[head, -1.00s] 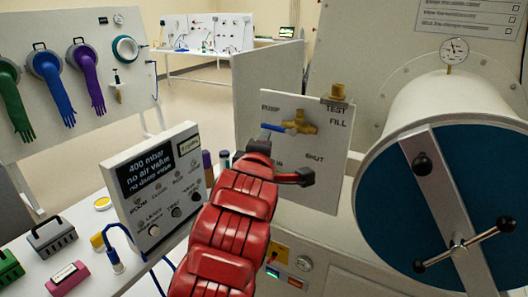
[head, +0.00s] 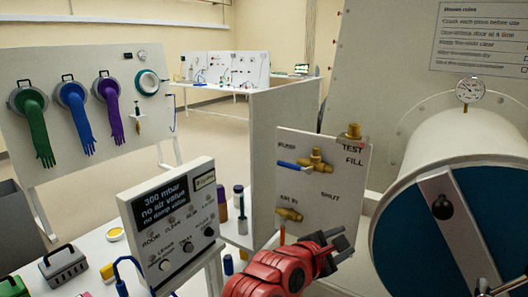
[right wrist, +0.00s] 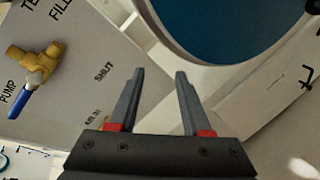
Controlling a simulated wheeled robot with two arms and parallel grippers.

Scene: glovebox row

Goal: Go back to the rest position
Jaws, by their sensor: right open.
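My right gripper (head: 346,243) is open and empty at the end of my red arm, in front of the lower part of the white valve panel (head: 345,178) in the head view. In the right wrist view its two fingers (right wrist: 160,75) stand apart with nothing between them. The upper brass valve (head: 315,160) has a blue handle (head: 293,165) pointing left, apart from the gripper. The lower brass valve (head: 289,214) has an orange handle (head: 282,234) pointing down, close to my arm. My left gripper is not in view.
The large white cylinder (head: 450,135) with a blue door (head: 410,235) stands close on the right. A control box (head: 185,235) reading 300 mbar stands left of my arm. Bottles (head: 240,205) stand behind it. A glove board (head: 60,130) is at the far left.

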